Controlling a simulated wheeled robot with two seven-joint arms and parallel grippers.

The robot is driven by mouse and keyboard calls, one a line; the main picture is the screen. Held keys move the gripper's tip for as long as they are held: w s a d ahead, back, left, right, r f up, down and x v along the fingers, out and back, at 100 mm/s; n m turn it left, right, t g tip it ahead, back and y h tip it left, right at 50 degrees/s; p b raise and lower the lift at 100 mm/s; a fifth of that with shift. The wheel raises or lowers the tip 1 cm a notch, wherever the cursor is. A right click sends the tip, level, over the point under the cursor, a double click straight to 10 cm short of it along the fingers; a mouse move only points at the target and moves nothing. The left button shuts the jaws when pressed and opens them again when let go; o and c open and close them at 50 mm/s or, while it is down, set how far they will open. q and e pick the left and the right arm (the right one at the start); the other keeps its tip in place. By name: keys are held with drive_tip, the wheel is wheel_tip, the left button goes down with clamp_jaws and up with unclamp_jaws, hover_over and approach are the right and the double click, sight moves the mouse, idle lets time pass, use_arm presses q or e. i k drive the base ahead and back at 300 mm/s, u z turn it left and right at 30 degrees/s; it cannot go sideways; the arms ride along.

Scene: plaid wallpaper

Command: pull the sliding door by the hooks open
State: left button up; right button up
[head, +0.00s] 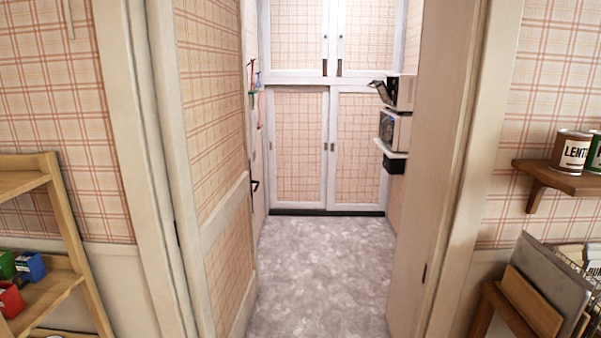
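Through the doorway, a built-in cupboard with plaid sliding doors and white frames fills the far wall. The lower left sliding door (300,145) is on the side of the small hooks (254,78), which hold red and blue items on the left wall. Its small recessed pull (325,148) is near its right edge. The lower right sliding door (357,150) stands beside it. The upper left door (297,35) and upper right door (368,35) have dark pulls. All these doors look closed. Neither gripper is in view.
A plaid door (215,130) with a black handle stands open along the left. A microwave (394,130) and another appliance (403,92) protrude from the right wall. The grey floor (325,265) is clear. Wooden shelves (55,280) and a can shelf (570,180) flank the doorway.

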sight(297, 116)
drive_tip(key=i, duration=8)
drive_tip(key=u, duration=0.6)
